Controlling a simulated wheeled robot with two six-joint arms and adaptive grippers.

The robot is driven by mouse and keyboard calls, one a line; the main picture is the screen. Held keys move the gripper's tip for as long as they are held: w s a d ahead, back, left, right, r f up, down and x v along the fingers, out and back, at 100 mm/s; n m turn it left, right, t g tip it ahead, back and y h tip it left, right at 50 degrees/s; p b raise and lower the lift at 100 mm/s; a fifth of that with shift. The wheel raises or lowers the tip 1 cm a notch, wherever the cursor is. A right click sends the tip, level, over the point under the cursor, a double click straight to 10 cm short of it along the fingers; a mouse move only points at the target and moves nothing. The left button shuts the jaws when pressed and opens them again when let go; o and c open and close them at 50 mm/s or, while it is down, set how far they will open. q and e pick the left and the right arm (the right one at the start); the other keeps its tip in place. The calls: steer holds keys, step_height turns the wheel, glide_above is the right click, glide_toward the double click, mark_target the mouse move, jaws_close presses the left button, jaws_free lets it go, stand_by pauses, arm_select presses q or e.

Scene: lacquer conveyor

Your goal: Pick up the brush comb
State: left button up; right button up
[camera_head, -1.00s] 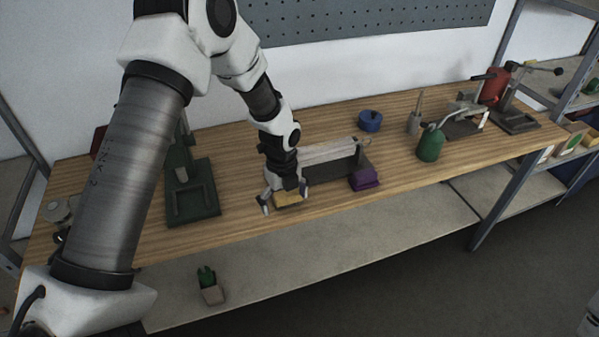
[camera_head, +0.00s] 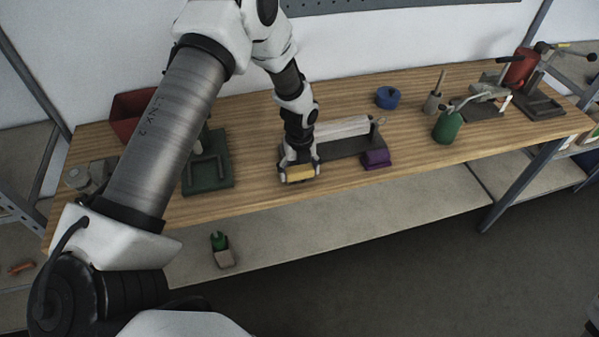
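A small tan-yellow block (camera_head: 299,175), which I take to be the brush comb, is at the front part of the wooden workbench. My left gripper (camera_head: 300,168) points down over it, with one finger against each side of it. The fingers look shut on it. The gripper hides the block's top and back, and I cannot tell whether it is touching the bench. My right gripper is not in view.
A dark base with a pale bar (camera_head: 343,130) stands right behind the gripper, with a purple block (camera_head: 376,159) at its right end. A dark green stand (camera_head: 208,172) is to the left. A green can (camera_head: 447,127) and blue round item (camera_head: 388,97) are further right.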

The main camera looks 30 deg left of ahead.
mark_target(301, 168)
arm_select(q)
steer(key=shift+w+f, duration=0.1)
stand_by(0.3)
steer(key=shift+r+b, duration=0.5)
steer(key=shift+r, duration=0.15)
step_height(301, 168, up, 2)
steer(key=shift+d+b, duration=0.15)
steer(key=shift+b, duration=0.45)
steer(key=d+r+b, duration=0.1)
steer(key=d+b, duration=0.3)
steer(key=d, duration=1.1)
steer(key=shift+d+r, duration=0.35)
